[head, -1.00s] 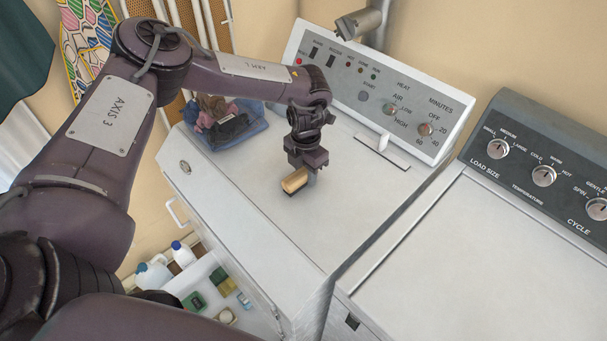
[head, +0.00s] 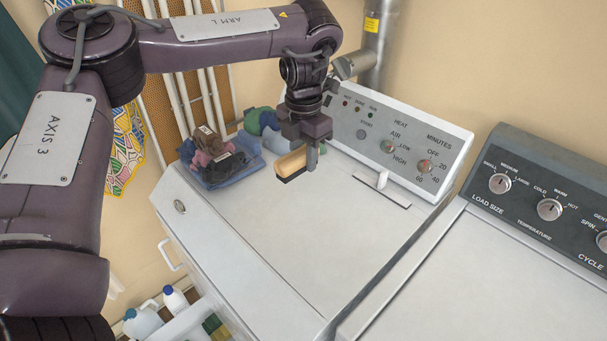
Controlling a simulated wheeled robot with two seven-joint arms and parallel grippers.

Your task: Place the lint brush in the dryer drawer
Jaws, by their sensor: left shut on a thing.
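The lint brush (head: 291,166), a tan block with dark bristles on its underside, is held in my left gripper (head: 310,158). The gripper is shut on it, and the brush hangs above the white dryer top (head: 275,235), apart from it as far as I can tell. At the bottom left, low in front of the dryer, is what looks like the open drawer (head: 186,320). Only a white wall and part of its contents show; the rest is cut off by the frame. My right gripper is not in view.
A blue basket of clothes (head: 218,165) sits at the back left of the dryer top. The control panel (head: 395,150) and a metal pipe (head: 372,60) stand behind. A washer (head: 480,280) is at the right. Bottles (head: 142,322) stand low at the left.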

